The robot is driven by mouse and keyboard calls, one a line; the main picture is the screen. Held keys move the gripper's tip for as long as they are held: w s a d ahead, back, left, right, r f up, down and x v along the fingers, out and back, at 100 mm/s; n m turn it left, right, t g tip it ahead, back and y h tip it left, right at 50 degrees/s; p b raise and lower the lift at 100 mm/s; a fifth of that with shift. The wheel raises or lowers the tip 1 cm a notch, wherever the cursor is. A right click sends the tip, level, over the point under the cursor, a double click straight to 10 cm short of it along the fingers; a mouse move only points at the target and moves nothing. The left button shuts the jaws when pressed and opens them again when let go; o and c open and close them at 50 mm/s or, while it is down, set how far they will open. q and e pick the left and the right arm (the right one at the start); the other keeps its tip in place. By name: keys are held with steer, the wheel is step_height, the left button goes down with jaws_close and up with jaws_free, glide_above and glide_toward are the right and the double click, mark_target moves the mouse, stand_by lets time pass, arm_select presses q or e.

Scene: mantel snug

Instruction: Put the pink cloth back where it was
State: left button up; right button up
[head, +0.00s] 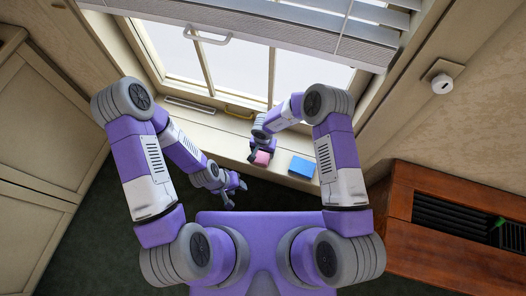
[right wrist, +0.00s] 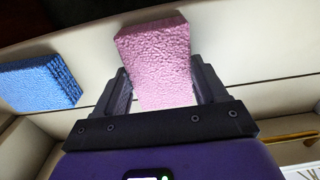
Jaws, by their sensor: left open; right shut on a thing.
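The pink cloth (head: 262,158) is a thick, folded block at the window sill in the head view. My right gripper (head: 259,152) is shut on it. In the right wrist view the pink cloth (right wrist: 158,62) sits between the two dark fingers of my right gripper (right wrist: 160,88) and sticks out past their tips. Whether its underside touches the sill cannot be told. My left gripper (head: 232,190) is open and empty, in front of and below the sill, to the left of the cloth.
A blue folded cloth (head: 301,167) lies on the window sill (head: 218,137) right of the pink one; it also shows in the right wrist view (right wrist: 40,82). The sill left of the pink cloth looks clear. A brown wooden cabinet (head: 450,210) stands at right. Blinds (head: 270,25) hang above.

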steer(key=o, duration=1)
step_height(320, 180, up, 12)
steer(key=p, duration=0.4)
